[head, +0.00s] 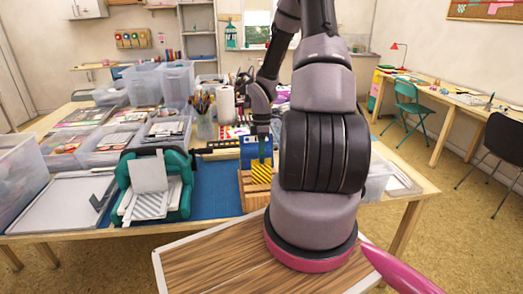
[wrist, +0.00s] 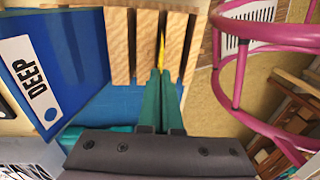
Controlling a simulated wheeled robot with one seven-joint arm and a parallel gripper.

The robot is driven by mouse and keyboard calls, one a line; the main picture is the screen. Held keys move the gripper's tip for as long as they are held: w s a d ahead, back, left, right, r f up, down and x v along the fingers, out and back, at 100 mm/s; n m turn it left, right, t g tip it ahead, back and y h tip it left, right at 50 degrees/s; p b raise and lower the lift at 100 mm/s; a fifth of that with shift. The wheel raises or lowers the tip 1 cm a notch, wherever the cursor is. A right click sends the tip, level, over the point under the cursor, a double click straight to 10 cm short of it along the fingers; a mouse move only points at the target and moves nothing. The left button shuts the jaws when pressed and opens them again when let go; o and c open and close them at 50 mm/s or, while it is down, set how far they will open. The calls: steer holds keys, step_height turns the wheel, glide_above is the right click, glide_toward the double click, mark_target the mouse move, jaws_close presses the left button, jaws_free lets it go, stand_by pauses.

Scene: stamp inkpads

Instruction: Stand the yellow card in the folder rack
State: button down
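The yellow card (head: 261,173) has dark diagonal stripes and stands upright at the wooden folder rack (head: 250,199), near the table's front edge. In the wrist view the card (wrist: 162,46) shows edge-on as a thin yellow strip in a gap between the rack's slats (wrist: 145,38). How deep it sits is hidden. My gripper (head: 262,140) is above the card, pointing down. In the wrist view its teal fingers (wrist: 160,72) are close together, with the card between their tips.
A blue box marked DEEP (wrist: 50,75) stands close beside the rack. A teal stand with grey and striped cards (head: 152,185) is to the left on the blue mat (head: 215,190). Clear bins (head: 110,145) and a cup of brushes (head: 204,125) crowd the table behind.

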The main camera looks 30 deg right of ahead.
steer(key=shift+s+f, duration=0.1)
steer(key=shift+f, duration=0.3)
steer(key=c, duration=1.5)
jaws_free()
steer(key=o, duration=0.5)
steer(key=shift+w+d+r, duration=0.1)
steer(key=shift+w+r, duration=0.1)
steer(key=shift+r, duration=1.05)
steer(key=shift+w+r, duration=0.15)
steer(key=shift+r, duration=1.05)
